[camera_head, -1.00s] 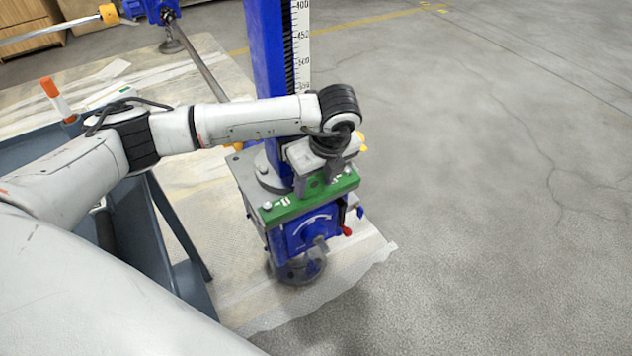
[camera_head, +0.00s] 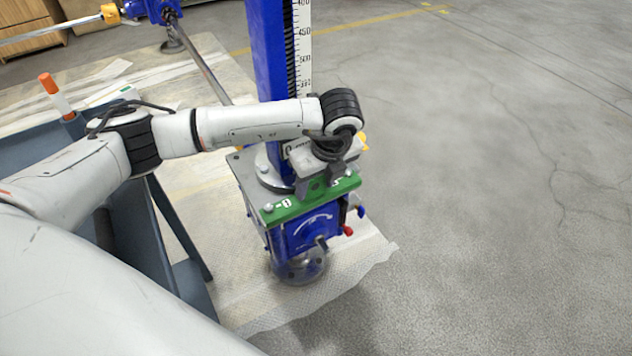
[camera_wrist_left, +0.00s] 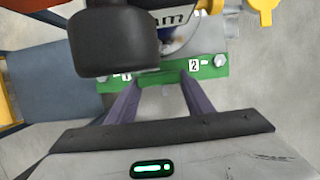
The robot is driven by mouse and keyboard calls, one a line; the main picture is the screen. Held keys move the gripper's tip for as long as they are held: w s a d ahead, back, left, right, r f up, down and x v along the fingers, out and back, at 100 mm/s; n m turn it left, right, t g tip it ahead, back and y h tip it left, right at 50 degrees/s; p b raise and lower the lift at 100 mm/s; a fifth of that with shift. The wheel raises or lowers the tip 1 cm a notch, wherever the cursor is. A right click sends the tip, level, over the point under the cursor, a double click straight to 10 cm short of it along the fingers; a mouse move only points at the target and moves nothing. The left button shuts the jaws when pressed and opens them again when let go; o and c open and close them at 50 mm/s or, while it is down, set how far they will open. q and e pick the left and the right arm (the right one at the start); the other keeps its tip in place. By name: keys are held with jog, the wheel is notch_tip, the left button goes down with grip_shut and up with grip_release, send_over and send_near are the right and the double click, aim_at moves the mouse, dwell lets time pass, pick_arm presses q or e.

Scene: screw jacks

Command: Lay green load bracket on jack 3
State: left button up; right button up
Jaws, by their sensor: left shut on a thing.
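The green load bracket (camera_head: 292,206) is a flat bar with a bolt near each end. It lies along the front top edge of a blue jack (camera_head: 300,235) in the head view. I cannot tell whether it rests fully on the jack's grey top plate (camera_head: 243,172). My left gripper (camera_head: 318,184) comes down from above and is shut on the middle of the bracket. In the left wrist view, both fingers (camera_wrist_left: 160,96) reach the bracket (camera_wrist_left: 218,70), with a "2" label showing. No jack number is readable. My right gripper is not in view.
A tall blue column (camera_head: 268,70) with a white scale (camera_head: 302,45) rises behind the bracket, close to my left wrist. A grey-blue cart (camera_head: 180,228) stands at left with an orange-capped marker (camera_head: 57,95). Another blue jack (camera_head: 160,10) is farther back. The floor at right is clear.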

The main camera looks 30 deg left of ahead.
pick_arm(q)
jog(key=shift+d+f+b, duration=0.1)
jog(key=shift+f+b, duration=0.45)
jog(key=shift+f, duration=0.1)
jog(key=o, duration=1.4)
jog(key=shift+s, duration=0.1)
jog(key=shift+c, duration=0.2)
jog(key=shift+s+f, duration=0.1)
jog(key=shift+f, duration=0.1)
jog(key=w+p+v, duration=0.1)
jog(key=p+v, duration=0.5)
jog(key=v, duration=0.3)
jog(key=shift+s+a+r, duration=0.15)
jog(key=shift+a+r, duration=0.05)
jog(key=shift+r, duration=0.05)
